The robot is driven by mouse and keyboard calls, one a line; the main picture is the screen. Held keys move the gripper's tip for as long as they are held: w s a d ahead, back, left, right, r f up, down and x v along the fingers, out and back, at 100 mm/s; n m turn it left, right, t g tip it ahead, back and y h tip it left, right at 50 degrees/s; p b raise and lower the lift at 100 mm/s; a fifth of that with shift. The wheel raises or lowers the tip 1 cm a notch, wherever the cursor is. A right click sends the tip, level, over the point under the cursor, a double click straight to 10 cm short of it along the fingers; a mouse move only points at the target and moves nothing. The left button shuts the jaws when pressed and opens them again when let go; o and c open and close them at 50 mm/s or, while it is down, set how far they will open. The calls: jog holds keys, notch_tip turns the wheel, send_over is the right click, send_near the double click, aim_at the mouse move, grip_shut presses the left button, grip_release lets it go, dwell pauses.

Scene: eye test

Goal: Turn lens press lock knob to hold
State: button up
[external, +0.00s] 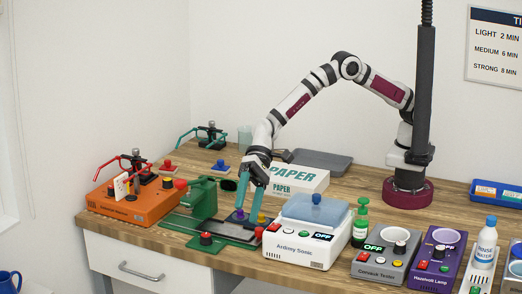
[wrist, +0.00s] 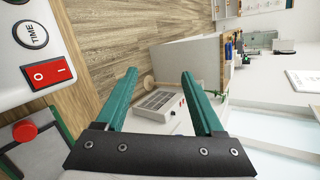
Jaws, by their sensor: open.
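A green press-like device (external: 203,197) with a grey plate stands left of centre in the external view; I cannot be sure it is the lens press. A black knob with a red top (external: 205,238) sits on its front green base. No setting mark is readable. My gripper (external: 248,211) is low over the plate's right part, fingers apart, pointing down. In the wrist view my gripper (wrist: 158,75) is open with nothing held; a red knob (wrist: 25,131) lies left of it.
A white cleaner (external: 305,235) with a blue lid stands close right of my gripper; its red switch (wrist: 47,73) shows in the wrist view. An orange machine (external: 130,205) is at left. A paper box (external: 295,180) lies behind. A green bottle (external: 360,220) stands at right.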

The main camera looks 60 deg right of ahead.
jog(key=d+n+h, duration=0.2)
jog(key=n+h, duration=0.1)
jog(key=n, duration=0.2)
jog(key=n+t+h, duration=0.5)
jog(key=n, duration=0.3)
send_near(207, 234)
jog(key=x, duration=0.8)
jog(key=shift+a+f, duration=0.15)
jog(key=shift+f, duration=0.2)
grip_shut()
